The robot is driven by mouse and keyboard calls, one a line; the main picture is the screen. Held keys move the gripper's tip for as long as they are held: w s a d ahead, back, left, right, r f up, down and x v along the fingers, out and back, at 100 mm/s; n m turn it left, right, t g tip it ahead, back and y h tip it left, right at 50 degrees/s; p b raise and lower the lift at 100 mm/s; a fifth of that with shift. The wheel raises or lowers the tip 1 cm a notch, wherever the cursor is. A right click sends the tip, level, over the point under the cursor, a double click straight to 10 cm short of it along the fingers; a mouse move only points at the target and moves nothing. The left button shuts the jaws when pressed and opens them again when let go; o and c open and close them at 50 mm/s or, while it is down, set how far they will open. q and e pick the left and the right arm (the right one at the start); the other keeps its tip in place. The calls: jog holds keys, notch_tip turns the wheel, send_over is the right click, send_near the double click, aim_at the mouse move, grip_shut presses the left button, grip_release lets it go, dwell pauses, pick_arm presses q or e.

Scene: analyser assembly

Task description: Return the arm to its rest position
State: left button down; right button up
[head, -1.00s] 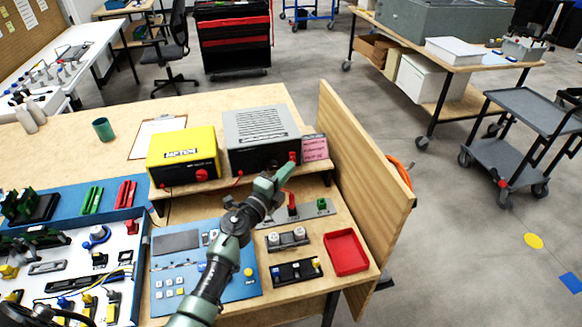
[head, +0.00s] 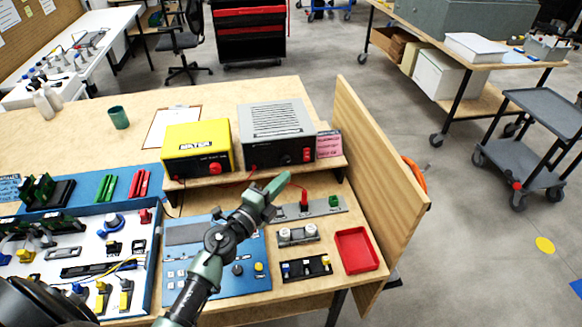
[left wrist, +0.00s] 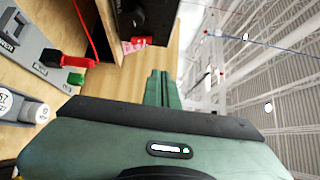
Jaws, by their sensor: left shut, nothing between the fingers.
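My left arm reaches in from the bottom of the head view over the blue panel (head: 245,275). My left gripper (head: 282,184) is shut and empty, with its green fingertips above the bench in front of the grey box (head: 277,135). Its shut fingers also show in the left wrist view (left wrist: 161,88), touching nothing that I can see. My right gripper is not in view.
A grey strip with a red and a green plug (head: 334,201) lies close to the gripper. A yellow box (head: 196,147) stands on the shelf. A red tray (head: 357,250) and a wooden side panel (head: 375,160) are at the right. A parts tray (head: 150,222) lies at the left.

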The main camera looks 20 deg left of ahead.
pick_arm(q)
jog(key=s+a+r+n+y, duration=0.3)
jog(key=s+a+n+y, duration=0.2)
jog(key=a+n+y, duration=0.45)
jog(key=s+d+f+n+g, duration=0.2)
jog(key=s+f+n+g, duration=0.3)
jog(key=s+n, duration=0.2)
jog(key=s+d+f+n+g+h, duration=0.1)
jog(key=s+d+f+g+h, duration=0.35)
jog(key=s, duration=0.55)
jog(key=s+d+f+n+g+h, duration=0.1)
jog(key=s+d+f+g+h, duration=0.15)
jog(key=s+d+g, duration=0.45)
jog(key=s+f, duration=0.2)
jog(key=f, duration=1.2)
jog(key=s+f, duration=0.2)
jog(key=f, duration=1.1)
jog(key=s+a+f, duration=0.2)
jog(key=s+f, duration=1.4)
jog(key=s, duration=0.1)
jog(key=shift+a+y, duration=0.2)
jog(key=shift+y, duration=0.25)
jog(key=shift+f+m, duration=0.1)
jog(key=shift+m, duration=0.15)
